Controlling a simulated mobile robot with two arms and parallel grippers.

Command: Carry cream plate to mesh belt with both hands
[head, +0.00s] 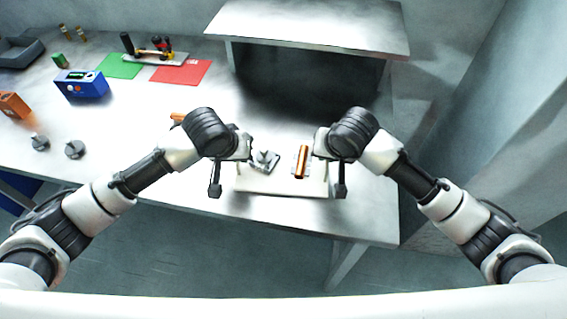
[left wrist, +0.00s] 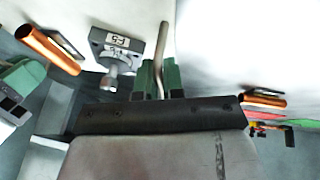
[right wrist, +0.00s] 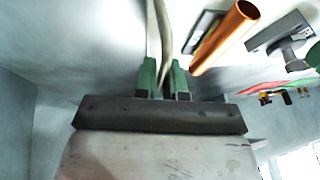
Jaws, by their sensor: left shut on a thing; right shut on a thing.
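The cream plate (head: 280,187) is a flat pale tray between my two hands at the front of the table. A grey bracket part (head: 263,160) and an orange cylinder (head: 301,162) lie on it. My left gripper (left wrist: 158,82) is shut on the plate's left edge, whose thin rim (left wrist: 162,45) runs between its green fingers. My right gripper (right wrist: 163,82) is shut on the plate's right edge in the same way. The plate looks about level; any gap below it cannot be told. I cannot make out the mesh of a belt; a dark area (head: 305,95) lies under a raised grey top.
The raised grey top (head: 315,25) stands behind the plate. A blue box (head: 81,84), green mat (head: 121,66), red mat (head: 181,72) and grey knobs (head: 75,150) are to the left. Another orange piece (head: 177,117) lies by my left arm. The table between plate and dark area is clear.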

